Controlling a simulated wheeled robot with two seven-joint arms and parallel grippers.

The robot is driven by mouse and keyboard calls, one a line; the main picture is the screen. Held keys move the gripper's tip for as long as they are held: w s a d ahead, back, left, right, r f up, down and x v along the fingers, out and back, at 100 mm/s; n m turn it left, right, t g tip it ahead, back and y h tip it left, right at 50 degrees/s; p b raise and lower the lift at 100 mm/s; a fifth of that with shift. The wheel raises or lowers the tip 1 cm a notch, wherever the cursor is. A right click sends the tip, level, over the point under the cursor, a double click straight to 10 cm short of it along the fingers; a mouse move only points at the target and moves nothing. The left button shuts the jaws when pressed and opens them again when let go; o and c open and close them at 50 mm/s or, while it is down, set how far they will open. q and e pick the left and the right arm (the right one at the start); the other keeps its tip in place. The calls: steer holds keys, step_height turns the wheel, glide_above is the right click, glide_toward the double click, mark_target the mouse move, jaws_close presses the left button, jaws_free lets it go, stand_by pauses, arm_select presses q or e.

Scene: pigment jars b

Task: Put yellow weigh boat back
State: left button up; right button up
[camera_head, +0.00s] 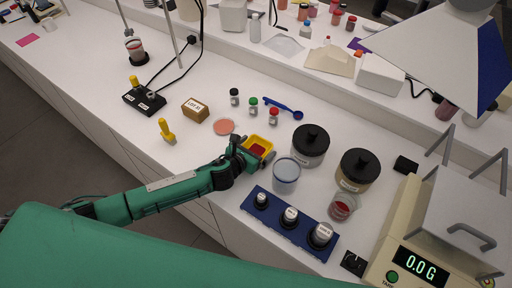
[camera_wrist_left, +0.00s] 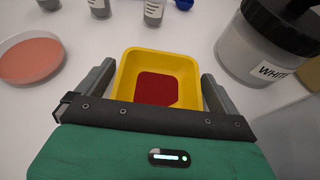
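The yellow weigh boat (camera_head: 258,145) is a small square tray with red powder in it. It shows large in the left wrist view (camera_wrist_left: 158,62), upright between the fingers. My left gripper (camera_head: 256,150) has one finger along each side of the boat, and both seem to touch its walls. In the left wrist view this gripper (camera_wrist_left: 160,90) looks shut on the boat. I cannot tell whether the boat rests on the bench or is slightly raised. My right gripper is not in view.
A clear tub (camera_head: 286,176), a white-labelled jar (camera_head: 310,147) and a dark-lidded jar (camera_head: 357,171) stand right of the boat. A blue weight rack (camera_head: 289,222) is in front, a balance (camera_head: 425,250) reading 0.0 G at right. A pink-orange dish (camera_head: 224,127) and small vials lie behind.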

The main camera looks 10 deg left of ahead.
arm_select(q)
steer(key=shift+r, duration=0.1)
steer(key=b+v, duration=0.2)
steer(key=v, duration=0.8)
steer(key=shift+s+a+r, duration=0.1)
steer(key=shift+s+a, duration=0.1)
steer(key=shift+s, duration=0.1)
steer(key=shift+s+a+r, duration=0.2)
steer(key=shift+s+r, duration=0.1)
steer(key=shift+s, duration=0.2)
